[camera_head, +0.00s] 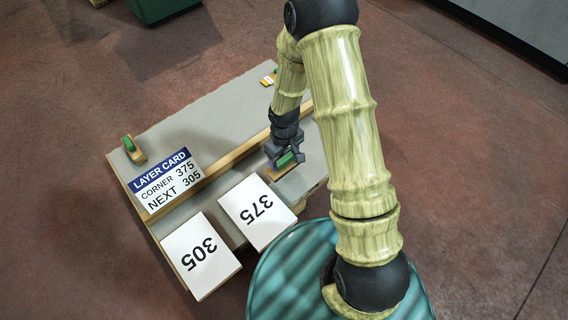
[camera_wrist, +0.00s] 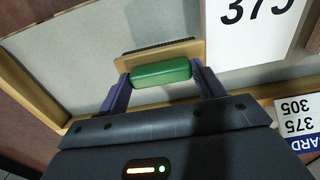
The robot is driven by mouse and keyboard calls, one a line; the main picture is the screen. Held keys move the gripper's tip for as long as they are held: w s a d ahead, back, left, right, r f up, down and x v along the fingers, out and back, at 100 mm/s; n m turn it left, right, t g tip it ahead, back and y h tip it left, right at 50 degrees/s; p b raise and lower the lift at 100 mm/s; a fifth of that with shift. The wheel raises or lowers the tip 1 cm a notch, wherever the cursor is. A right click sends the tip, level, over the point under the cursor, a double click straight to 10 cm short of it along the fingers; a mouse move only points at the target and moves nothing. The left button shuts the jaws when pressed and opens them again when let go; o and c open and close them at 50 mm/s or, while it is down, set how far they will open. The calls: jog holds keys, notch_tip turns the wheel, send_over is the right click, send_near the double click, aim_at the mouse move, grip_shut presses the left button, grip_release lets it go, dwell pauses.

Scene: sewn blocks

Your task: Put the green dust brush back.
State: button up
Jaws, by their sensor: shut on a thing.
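The green dust brush has a green handle (camera_wrist: 160,73), a wooden back (camera_wrist: 158,52) and a dark bristle edge. It is between the two fingers of my gripper (camera_wrist: 163,80) in the wrist view, and the gripper is shut on the handle. In the head view my gripper (camera_head: 286,154) is over the right front part of the grey table (camera_head: 225,115). The brush's wooden back (camera_head: 284,173) shows just below the fingers there, close to the grey surface. I cannot tell whether it touches the surface.
Blocks marked 375 (camera_head: 258,212) and 305 (camera_head: 200,257) sit at the front edge. A layer card (camera_head: 160,181) lies at the left. A small wooden piece with a green top (camera_head: 129,145) is at the left corner. A wooden strip (camera_head: 225,170) crosses the table. The back surface is mostly clear.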

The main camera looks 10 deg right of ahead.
aim_at(284, 159)
jog(key=shift+f+b, duration=1.5)
jog(key=shift+f, duration=0.45)
jog(key=shift+r, duration=0.1)
jog(key=o, duration=0.9)
jog(key=shift+o, duration=0.2)
notch_tip(284, 159, up, 12)
jog(key=p, duration=0.8)
jog(key=shift+p, duration=0.4)
jog(key=shift+r, duration=0.1)
